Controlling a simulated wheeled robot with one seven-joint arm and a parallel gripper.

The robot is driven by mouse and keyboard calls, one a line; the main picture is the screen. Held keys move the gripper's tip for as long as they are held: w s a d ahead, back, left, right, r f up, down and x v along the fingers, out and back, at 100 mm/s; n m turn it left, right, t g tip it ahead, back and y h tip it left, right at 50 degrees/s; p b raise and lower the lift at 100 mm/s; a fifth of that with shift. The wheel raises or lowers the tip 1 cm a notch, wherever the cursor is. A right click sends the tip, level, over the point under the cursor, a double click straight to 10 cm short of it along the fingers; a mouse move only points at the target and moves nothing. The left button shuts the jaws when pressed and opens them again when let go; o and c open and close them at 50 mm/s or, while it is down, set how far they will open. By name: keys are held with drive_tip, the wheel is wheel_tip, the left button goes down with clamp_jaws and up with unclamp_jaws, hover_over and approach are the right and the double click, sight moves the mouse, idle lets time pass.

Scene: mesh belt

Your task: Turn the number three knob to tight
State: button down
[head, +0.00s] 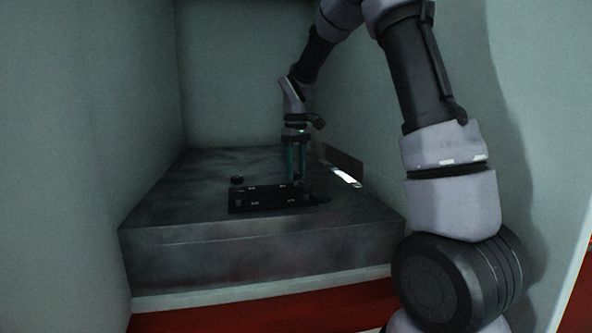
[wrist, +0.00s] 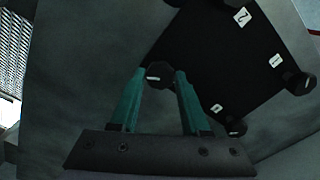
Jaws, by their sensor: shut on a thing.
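A black panel (head: 262,205) lies on the grey block, with small white labels and dark knobs on it. In the wrist view the panel (wrist: 205,55) shows several knobs, one at the right (wrist: 299,83) and one lower down (wrist: 236,127). The white number labels are tilted and small; I cannot surely read which one belongs to the held knob. My gripper (head: 297,178) points down over the panel's right back part. Its two teal fingers are shut on a dark knob (wrist: 159,73) with a pale mark on its face. The knob's base is partly hidden.
The grey block (head: 190,215) has bare room to the left of the panel. A small dark round piece (head: 237,180) stands behind the panel's left end. Walls close in on the left, back and right. A bright slot (head: 345,177) lies right of the gripper.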

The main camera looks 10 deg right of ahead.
sight(296, 173)
drive_tip(key=m, duration=1.2)
drive_tip(key=shift+r+m, duration=0.1)
drive_tip(key=shift+m, duration=0.2)
idle(0.4)
drive_tip(key=shift+c, duration=1.9)
unclamp_jaws()
wheel_tip(296, 173, up, 11)
